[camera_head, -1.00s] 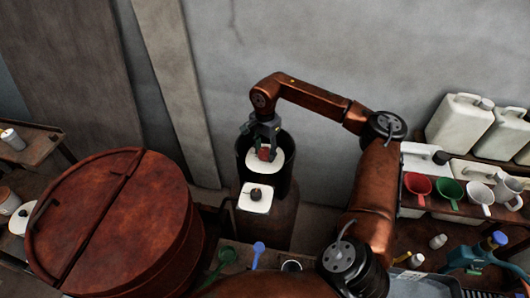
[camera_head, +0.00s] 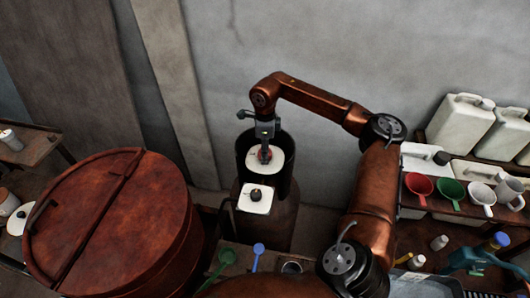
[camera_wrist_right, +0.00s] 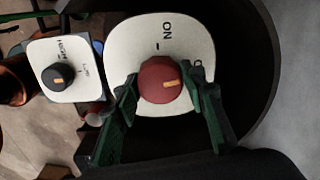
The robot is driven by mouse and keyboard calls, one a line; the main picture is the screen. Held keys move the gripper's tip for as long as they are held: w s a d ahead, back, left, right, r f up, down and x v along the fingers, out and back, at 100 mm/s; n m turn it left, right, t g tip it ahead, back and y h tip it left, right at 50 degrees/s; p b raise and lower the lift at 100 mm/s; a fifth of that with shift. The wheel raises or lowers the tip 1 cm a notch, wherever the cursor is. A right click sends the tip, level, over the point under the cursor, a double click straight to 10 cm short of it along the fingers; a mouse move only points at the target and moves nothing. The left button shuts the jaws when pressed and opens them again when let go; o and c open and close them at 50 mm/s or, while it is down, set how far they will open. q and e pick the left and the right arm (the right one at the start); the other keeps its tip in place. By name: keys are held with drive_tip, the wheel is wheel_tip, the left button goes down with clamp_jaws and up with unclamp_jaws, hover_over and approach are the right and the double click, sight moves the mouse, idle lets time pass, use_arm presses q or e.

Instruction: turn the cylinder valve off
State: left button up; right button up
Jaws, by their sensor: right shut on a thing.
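The valve knob (camera_wrist_right: 160,78) is dark red with an orange mark, on a white plate (camera_wrist_right: 122,42) lettered ON; a second label is partly hidden by a finger. In the right wrist view the orange mark lies right of the knob's middle, away from ON and toward the partly hidden label. My right gripper (camera_wrist_right: 163,88) has its green fingers on both sides of the knob, shut on it. In the head view this gripper (camera_head: 265,155) comes down from above onto the plate inside a dark round collar (camera_head: 285,168) and mostly covers the knob. My left gripper is not in view.
A smaller white plate with a black knob (camera_head: 256,194) sits just in front of the collar. A large rusty lidded vat (camera_head: 120,215) stands left. A grey wall (camera_head: 330,50) is behind. Cups, including a green cup (camera_head: 451,188), and white canisters (camera_head: 458,122) are at right.

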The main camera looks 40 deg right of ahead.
drive_tip(key=shift+m, duration=1)
drive_tip(key=o, duration=1.2)
drive_tip(key=shift+c, duration=0.2)
drive_tip(key=shift+r, duration=0.1)
wheel_tip(320, 180, up, 12)
